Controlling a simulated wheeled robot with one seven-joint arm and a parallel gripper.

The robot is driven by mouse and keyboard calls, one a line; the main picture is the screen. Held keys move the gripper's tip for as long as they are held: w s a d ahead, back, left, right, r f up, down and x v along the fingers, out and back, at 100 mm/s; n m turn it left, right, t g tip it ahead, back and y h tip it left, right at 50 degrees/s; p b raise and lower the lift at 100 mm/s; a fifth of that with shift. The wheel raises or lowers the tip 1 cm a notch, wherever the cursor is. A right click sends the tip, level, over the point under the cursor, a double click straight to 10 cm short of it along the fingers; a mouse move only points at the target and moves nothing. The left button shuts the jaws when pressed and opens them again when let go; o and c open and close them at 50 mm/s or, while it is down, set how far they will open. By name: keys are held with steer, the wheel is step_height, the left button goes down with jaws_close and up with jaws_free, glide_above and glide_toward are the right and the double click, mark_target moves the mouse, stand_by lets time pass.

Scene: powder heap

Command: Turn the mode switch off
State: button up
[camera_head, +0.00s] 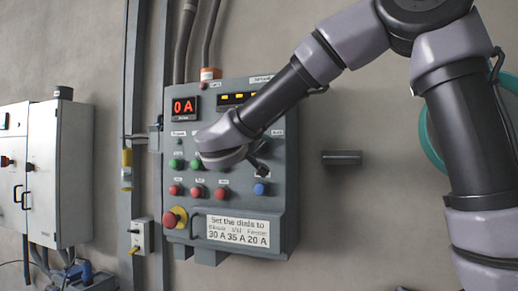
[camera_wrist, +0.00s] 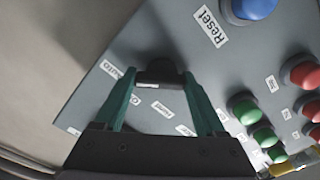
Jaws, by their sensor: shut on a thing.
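The control panel (camera_head: 283,215) is a grey box on the wall in the head view, with labelled buttons and displays. My gripper (camera_wrist: 160,78) has green fingers, shut on a black knob, the mode switch (camera_wrist: 160,70), on the panel face. One finger is on each side of the knob. Small white labels surround the knob, one reading "Auto" (camera_wrist: 110,68); others are too small or cut off to read. In the head view my gripper (camera_head: 259,164) is at the panel's right side, and my wrist hides the switch.
A blue button (camera_head: 261,189) sits just below my gripper, labelled "Reset" (camera_wrist: 209,26) in the wrist view. Green and red buttons are to the left, and a red emergency button (camera_head: 170,219) is at lower left. A dark bar (camera_head: 342,157) sticks out of the wall at right.

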steer(key=n, duration=0.5)
steer(key=shift+a+n, duration=0.1)
steer(key=shift+n, duration=2.3)
steer(key=o, duration=1.3)
steer(key=v, duration=1)
steer(key=shift+s+a, duration=0.15)
steer(key=shift+s, duration=0.25)
